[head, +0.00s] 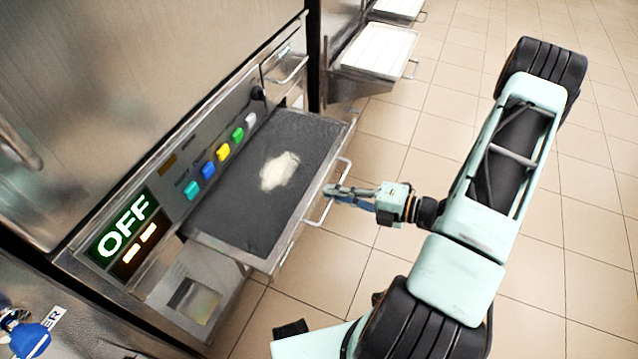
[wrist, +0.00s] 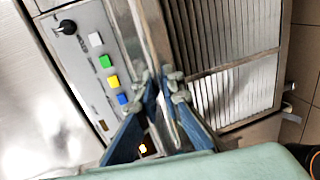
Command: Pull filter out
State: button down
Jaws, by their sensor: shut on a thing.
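A flat dark grey panel (head: 225,200) in a metal frame sticks out from the machine front, below the button row; it appears to be the filter. A pale whitish patch (head: 280,171) lies on its top. A metal bar handle (head: 312,217) runs along its outer edge. My gripper (head: 330,191) is at this handle, reaching in from the right, and is shut on it. In the wrist view my blue-fingered gripper (wrist: 163,88) closes around a thin metal part in front of a metal edge (wrist: 147,35). The exact contact is partly hidden by the fingers.
The machine front carries a lit OFF display (head: 124,226), coloured buttons (head: 222,152) and a black knob (head: 257,93). A ribbed metal panel (wrist: 235,90) is at right in the wrist view. White trays (head: 380,50) stick out farther back. The tiled floor (head: 400,150) at right is open.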

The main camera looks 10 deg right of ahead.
jog(key=shift+s+d, duration=0.25)
jog(key=c, duration=2.3)
grip_release()
jog(key=shift+c, duration=0.2)
jog(key=v, duration=1.2)
jog(key=shift+f, duration=0.1)
